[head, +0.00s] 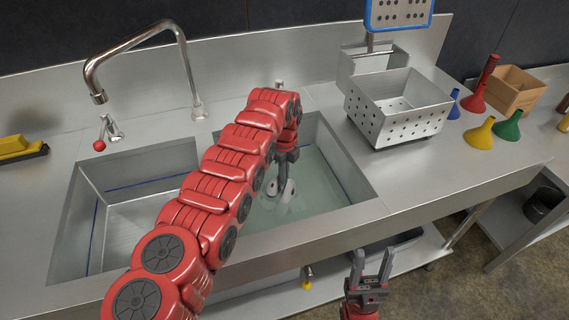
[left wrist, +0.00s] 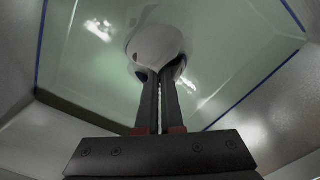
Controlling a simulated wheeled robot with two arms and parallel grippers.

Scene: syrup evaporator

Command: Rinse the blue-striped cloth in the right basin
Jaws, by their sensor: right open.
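The right basin (head: 345,170) holds pale green water. My left arm reaches across into it, and my left gripper (head: 284,178) points down at the water. In the left wrist view its fingers (left wrist: 160,85) are close together on a rounded white bundle (left wrist: 155,45), which looks like the cloth. The bundle also shows in the head view (head: 288,192), at the water around the fingertips. Its blue stripes are not clear, and my arm hides part of the basin. My right gripper (head: 371,268) is open and empty in front of the counter.
The left basin (head: 140,195) looks empty. A faucet (head: 140,38) stands behind it with a red-knobbed lever (head: 101,145). A perforated metal box (head: 398,110) stands right of the right basin, near coloured funnels (head: 507,127) and a wooden box (head: 513,90). A yellow brush (head: 20,148) lies far left.

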